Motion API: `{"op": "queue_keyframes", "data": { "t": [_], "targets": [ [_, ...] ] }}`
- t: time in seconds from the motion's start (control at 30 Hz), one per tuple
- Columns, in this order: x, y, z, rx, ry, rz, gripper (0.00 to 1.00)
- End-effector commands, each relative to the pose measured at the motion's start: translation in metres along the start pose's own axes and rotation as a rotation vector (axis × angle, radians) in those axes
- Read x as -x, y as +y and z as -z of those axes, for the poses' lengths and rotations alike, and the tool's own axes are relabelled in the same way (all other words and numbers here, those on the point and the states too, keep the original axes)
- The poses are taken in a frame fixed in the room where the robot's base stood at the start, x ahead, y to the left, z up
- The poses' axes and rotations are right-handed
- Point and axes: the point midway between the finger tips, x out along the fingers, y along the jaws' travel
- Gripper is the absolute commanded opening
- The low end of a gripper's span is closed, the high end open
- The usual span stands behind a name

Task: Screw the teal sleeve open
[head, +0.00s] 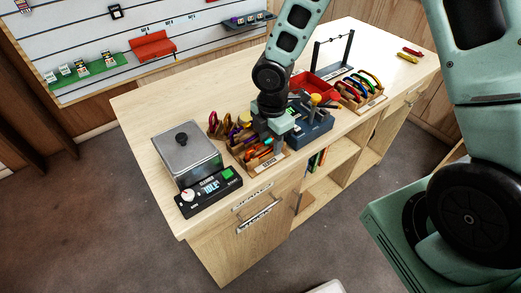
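My arm reaches down from the top of the head view. My gripper (272,136) is low over the workbench, between a wooden tray of colourful carabiners (262,168) and a dark blue-grey fixture (314,132) with a yellow knob (316,99). The gripper is small here and its fingers are partly hidden by the wrist. I cannot tell whether they are open or shut, or touching anything. I cannot make out a teal sleeve; it may be hidden by the gripper or too small to see.
On the pale wooden bench (150,110) stand a lidded metal box (186,158) with a black control panel (208,192) at left. A red bin (318,84), a carabiner rack (362,90) and a black bar stand (333,52) are behind. The bench's back left is clear.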

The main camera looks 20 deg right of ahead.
Motion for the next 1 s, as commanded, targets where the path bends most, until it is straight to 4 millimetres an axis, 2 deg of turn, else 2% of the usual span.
{"op": "queue_keyframes", "data": {
  "t": [0.6, 1.0],
  "targets": [
    [-0.022, -0.001, 0.0, 0.0, -0.001, 0.003, 0.4],
    [-0.022, 0.0, 0.0, -0.001, -0.001, 0.003, 0.4]
  ]
}}
